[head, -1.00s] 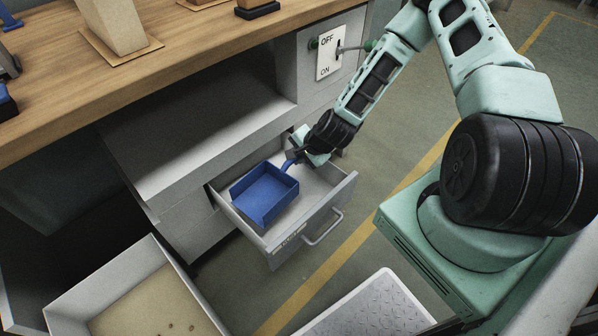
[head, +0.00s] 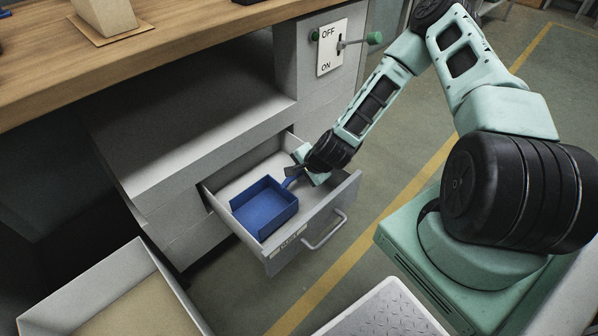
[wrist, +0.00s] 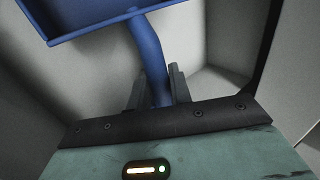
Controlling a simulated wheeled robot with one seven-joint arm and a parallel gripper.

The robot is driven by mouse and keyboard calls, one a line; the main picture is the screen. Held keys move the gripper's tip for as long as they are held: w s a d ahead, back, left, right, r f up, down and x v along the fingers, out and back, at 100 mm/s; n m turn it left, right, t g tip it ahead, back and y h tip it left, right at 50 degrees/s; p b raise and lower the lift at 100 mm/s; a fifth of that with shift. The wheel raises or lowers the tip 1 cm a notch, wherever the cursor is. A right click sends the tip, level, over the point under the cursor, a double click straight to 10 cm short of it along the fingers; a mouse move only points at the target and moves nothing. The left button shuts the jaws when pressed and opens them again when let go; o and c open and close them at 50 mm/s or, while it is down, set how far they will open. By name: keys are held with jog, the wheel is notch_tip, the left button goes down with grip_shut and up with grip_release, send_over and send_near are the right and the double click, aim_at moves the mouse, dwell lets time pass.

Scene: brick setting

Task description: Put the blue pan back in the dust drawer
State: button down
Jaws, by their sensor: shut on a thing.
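The blue pan (head: 265,207) is inside the open grey drawer (head: 318,220), near its left front part in the head view. I cannot tell whether the pan touches the drawer floor. My gripper (head: 293,174) is at the drawer's back right side, shut on the pan's handle. In the wrist view the blue handle (wrist: 152,60) runs down between the two fingers of my gripper (wrist: 158,90). The pan's tray (wrist: 85,18) is cut off at the top of that view. The drawer has a label and a bar handle on its front.
A wooden worktop (head: 180,45) lies above the drawer cabinet. An OFF/ON switch panel (head: 331,47) with a lever is on the cabinet front. An open grey bin (head: 125,285) stands at lower left, and a metal-topped box (head: 385,312) at the bottom.

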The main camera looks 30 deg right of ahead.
jog(key=shift+f, duration=0.35)
jog(key=shift+f+b, duration=0.45)
jog(key=shift+f, duration=0.15)
jog(key=c, duration=1.2)
grip_release()
jog(key=shift+r, duration=0.15)
jog(key=shift+p+v, duration=3.6)
jog(key=shift+v, duration=5.05)
jog(key=shift+s, duration=0.1)
